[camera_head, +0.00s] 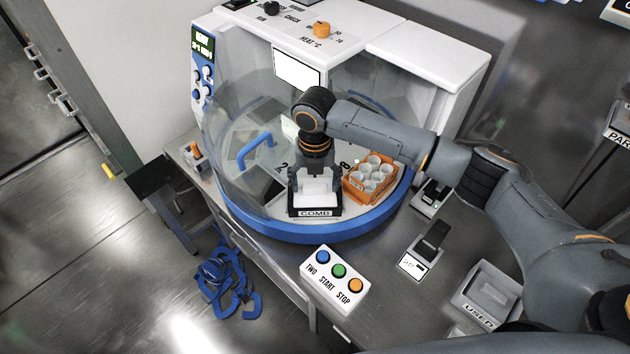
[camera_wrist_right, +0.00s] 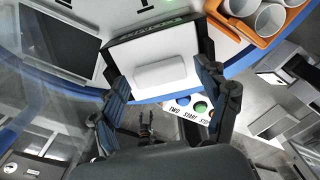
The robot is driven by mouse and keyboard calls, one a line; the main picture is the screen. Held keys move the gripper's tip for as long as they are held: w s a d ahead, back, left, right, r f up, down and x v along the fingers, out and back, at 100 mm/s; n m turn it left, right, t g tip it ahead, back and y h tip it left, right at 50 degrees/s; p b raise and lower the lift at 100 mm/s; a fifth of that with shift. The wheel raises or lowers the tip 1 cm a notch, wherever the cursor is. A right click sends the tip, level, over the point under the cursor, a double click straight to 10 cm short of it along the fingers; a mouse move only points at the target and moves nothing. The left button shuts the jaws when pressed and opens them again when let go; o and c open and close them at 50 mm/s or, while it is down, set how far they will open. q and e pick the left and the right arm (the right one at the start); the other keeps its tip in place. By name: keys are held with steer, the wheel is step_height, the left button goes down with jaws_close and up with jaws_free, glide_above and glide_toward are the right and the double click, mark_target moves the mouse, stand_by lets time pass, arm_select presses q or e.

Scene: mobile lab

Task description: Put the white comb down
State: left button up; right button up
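The white comb (camera_head: 315,187) is a pale block with a raised bar on it. It sits at the dark holder labelled COMB (camera_head: 315,212), near the front of the blue-rimmed round platform. In the right wrist view the comb (camera_wrist_right: 160,75) lies flat within the holder's dark frame. My right gripper (camera_head: 315,174) points down over it. Its fingers (camera_wrist_right: 158,75) stand wide, one on each side of the comb, and look open. Contact at the fingertips is hard to make out. The left gripper is not in view.
An orange rack of white cups (camera_head: 351,194) stands right beside the holder. A clear curved cover (camera_head: 240,140) with a blue handle rises to the left. A button box (camera_head: 334,280), a small dark device (camera_head: 428,245) and a USED bin (camera_head: 488,293) are on the bench in front.

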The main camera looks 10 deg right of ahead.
mark_target(315, 186)
step_height(315, 186, up, 12)
steer(key=b, duration=0.3)
steer(key=shift+r, duration=0.15)
stand_by(0.7)
